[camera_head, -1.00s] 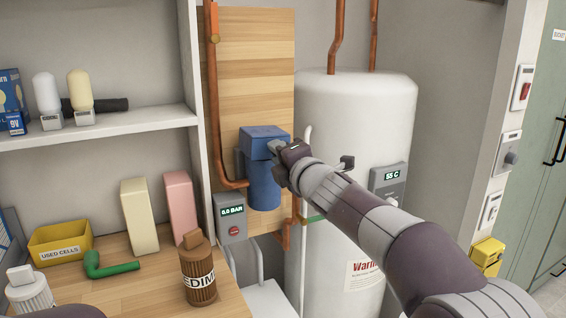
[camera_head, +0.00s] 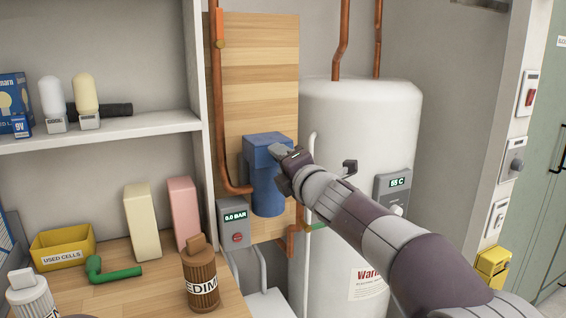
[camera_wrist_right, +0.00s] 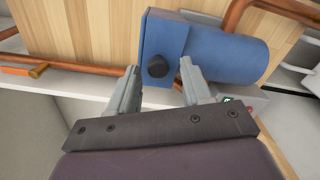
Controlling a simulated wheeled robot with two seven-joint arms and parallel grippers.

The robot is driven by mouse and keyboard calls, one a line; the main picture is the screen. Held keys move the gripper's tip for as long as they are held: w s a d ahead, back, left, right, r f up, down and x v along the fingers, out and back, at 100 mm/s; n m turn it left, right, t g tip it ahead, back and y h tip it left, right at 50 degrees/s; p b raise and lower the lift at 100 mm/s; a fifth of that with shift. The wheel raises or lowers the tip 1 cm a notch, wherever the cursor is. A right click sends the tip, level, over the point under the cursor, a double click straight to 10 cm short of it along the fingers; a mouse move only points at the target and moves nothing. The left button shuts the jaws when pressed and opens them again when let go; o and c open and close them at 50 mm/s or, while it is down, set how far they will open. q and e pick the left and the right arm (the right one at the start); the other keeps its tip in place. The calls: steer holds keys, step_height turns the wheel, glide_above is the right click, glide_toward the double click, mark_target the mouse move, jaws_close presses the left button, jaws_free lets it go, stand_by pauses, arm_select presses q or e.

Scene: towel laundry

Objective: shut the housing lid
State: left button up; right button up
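The blue filter housing (camera_head: 267,195) is mounted on a wooden board, with its boxy blue lid (camera_head: 266,142) across the top. In the right wrist view the lid (camera_wrist_right: 163,38) lies against the round housing body (camera_wrist_right: 228,57), with no clear gap between them. A black knob (camera_wrist_right: 155,68) is on the lid's near face. My right gripper (camera_head: 279,167) is at the lid's right front side. In the wrist view its fingers (camera_wrist_right: 158,82) are spread, one on each side of the knob, not closed on it. My left gripper is out of view.
A copper pipe (camera_head: 217,100) runs down left of the housing. The white tank (camera_head: 350,130) stands close on the right. A grey pressure box (camera_head: 235,225) reading 0.0 BAR is below left. The bench (camera_head: 125,292) holds a brown cartridge (camera_head: 200,275) and a yellow bin (camera_head: 63,248).

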steer(key=shift+d, duration=0.1)
steer(key=b+v, duration=0.1)
steer(key=v, duration=1.1)
steer(key=shift+s+b, duration=0.3)
steer(key=shift+b, duration=0.1)
steer(key=shift+d, duration=0.15)
